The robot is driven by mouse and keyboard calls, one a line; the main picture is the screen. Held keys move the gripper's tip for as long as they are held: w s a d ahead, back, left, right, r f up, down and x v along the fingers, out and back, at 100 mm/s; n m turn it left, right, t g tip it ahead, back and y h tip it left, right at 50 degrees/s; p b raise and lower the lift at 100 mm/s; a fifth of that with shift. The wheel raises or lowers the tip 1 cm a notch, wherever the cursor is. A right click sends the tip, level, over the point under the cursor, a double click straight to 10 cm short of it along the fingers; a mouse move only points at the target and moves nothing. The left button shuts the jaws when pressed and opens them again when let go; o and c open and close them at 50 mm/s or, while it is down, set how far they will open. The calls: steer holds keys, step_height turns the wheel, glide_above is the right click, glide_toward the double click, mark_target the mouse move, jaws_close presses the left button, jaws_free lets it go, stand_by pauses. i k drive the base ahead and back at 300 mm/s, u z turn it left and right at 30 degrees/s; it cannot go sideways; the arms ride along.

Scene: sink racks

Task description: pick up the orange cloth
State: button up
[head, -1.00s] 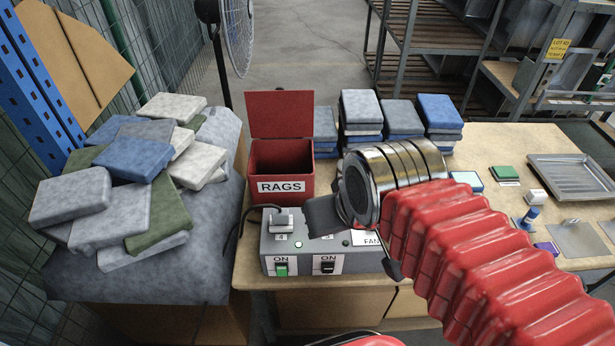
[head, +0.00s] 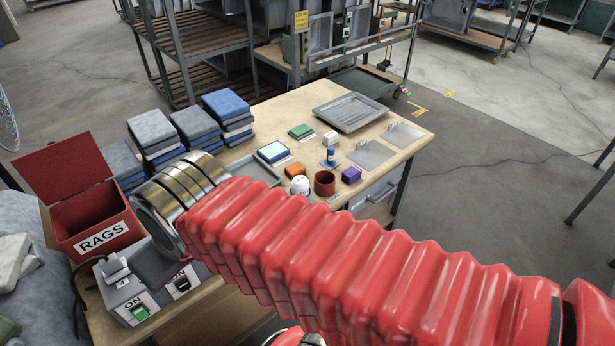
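The orange cloth (head: 295,170) appears as a small orange block-like piece on the wooden table, between a blue-and-white block and a white rounded item. My gripper (head: 158,262) is at the end of my red bellows arm, by the grey switch box at the left. Only a dark part of it shows beside the metal rings; its fingers are mostly hidden, so I cannot tell its opening. It is well to the left of the orange cloth and apart from it.
Close around the cloth are a red cup (head: 324,183), a white rounded item (head: 300,186), a purple block (head: 351,174) and a blue bottle (head: 330,155). A red RAGS bin (head: 97,228), folded cloth stacks (head: 153,132) and a grey tray (head: 350,111) also stand there.

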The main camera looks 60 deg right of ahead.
mark_target(297, 168)
steer(key=k, duration=0.7)
steer(key=z, duration=0.35)
steer(key=i, duration=0.5)
steer(key=z, duration=1.15)
